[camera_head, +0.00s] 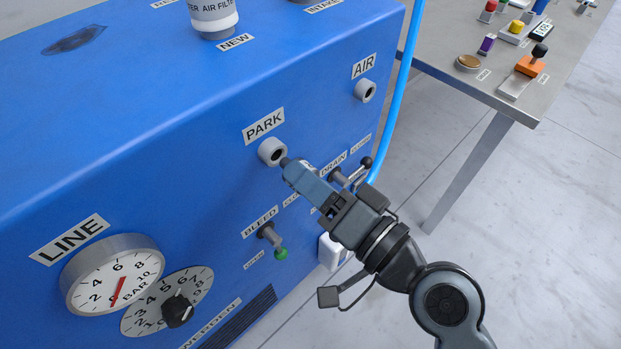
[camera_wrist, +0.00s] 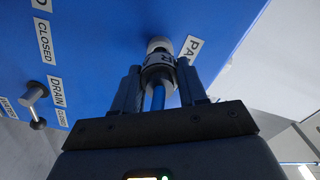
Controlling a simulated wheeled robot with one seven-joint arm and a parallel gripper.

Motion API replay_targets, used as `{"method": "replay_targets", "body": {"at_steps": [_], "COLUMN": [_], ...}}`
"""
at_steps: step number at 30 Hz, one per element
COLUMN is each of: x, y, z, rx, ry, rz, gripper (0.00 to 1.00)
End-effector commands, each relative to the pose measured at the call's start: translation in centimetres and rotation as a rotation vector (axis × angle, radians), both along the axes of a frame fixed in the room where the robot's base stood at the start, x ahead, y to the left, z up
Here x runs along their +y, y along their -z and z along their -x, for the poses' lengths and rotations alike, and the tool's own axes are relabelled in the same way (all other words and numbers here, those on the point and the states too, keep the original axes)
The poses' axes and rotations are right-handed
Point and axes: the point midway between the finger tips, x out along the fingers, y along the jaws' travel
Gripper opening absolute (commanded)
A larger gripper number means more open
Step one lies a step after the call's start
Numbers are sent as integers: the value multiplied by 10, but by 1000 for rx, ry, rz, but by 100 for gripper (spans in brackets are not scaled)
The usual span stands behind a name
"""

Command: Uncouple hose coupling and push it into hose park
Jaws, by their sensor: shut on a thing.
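In the head view only the coupling's dark tip (camera_head: 285,162) shows, pointing at the PARK socket (camera_head: 268,145), a light grey ring on the blue panel. The tip is at or very close to the socket opening; I cannot tell whether it is inside. The AIR port (camera_head: 361,90) at the upper right has nothing on it.
The BLEED lever (camera_head: 267,232) with a green knob is below PARK. The DRAIN lever (camera_head: 366,162) with a black knob is right beside my gripper. The LINE gauge (camera_head: 112,277) is lower left. The blue hose (camera_head: 402,75) hangs at the right, before a grey table (camera_head: 460,88).

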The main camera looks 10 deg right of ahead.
Motion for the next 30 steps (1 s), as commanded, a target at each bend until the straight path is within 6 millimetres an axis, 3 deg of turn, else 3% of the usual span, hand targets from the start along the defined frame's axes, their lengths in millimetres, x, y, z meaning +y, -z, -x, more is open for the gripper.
{"method": "replay_targets", "body": {"at_steps": [30], "x": [4], "y": [-1], "z": [-6], "rx": [-1], "ry": [0], "rz": [-2], "gripper": [3]}}
